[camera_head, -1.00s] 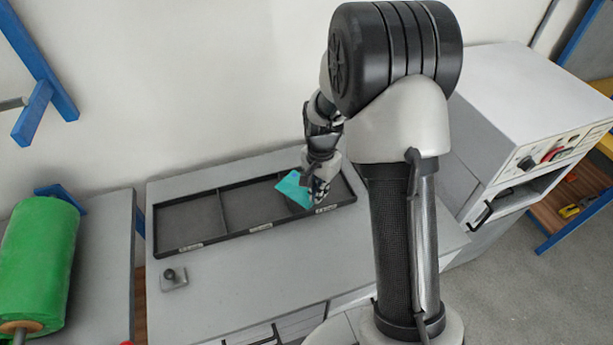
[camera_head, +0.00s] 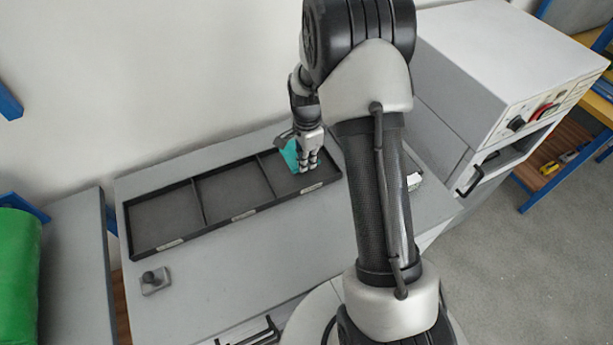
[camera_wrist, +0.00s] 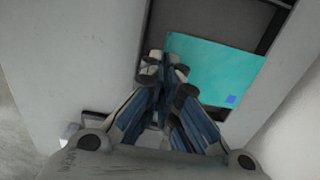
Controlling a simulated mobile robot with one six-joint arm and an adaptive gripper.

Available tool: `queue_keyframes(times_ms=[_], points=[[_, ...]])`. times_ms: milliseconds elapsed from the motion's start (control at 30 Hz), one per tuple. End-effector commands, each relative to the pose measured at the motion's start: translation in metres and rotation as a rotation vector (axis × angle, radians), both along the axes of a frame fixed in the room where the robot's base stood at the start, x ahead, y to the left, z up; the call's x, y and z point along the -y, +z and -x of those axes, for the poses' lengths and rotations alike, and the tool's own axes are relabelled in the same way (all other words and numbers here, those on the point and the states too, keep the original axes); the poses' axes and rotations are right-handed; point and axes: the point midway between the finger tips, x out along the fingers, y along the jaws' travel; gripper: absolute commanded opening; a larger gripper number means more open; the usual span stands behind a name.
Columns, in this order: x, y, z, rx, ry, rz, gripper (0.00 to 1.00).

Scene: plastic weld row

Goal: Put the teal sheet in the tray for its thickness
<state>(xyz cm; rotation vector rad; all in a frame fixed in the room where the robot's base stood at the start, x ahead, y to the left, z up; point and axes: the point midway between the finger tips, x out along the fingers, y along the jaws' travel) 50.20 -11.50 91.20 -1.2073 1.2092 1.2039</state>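The teal sheet (camera_head: 290,155) is a thin flat piece, mostly hidden behind my gripper (camera_head: 308,163) in the head view. In the wrist view the sheet (camera_wrist: 212,70) shows larger, with a small blue square near one corner. My gripper (camera_wrist: 168,82) is shut on the sheet's edge. The long dark tray (camera_head: 218,219) lies on the grey bench and has three compartments in a row, each with a small front label too small to read. The gripper and sheet are over the right compartment; I cannot tell whether the sheet touches its floor.
The left and middle compartments (camera_head: 165,217) look empty. A small grey block with a knob (camera_head: 154,280) sits on the bench (camera_head: 220,290) in front of the tray. A white machine (camera_head: 500,85) stands to the right. A green roll (camera_head: 18,275) is at far left.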

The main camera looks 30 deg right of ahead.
Motion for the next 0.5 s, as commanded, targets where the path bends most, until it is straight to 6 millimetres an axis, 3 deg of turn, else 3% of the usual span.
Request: queue_keyframes(times_ms=[33,267,500], points=[[0.000,-0.010,0.000,-0.001,0.000,0.000,0.00],[0.000,-0.024,0.000,-0.001,0.001,0.000,0.00],[0.000,-0.059,0.000,0.000,0.001,0.000,0.00]])
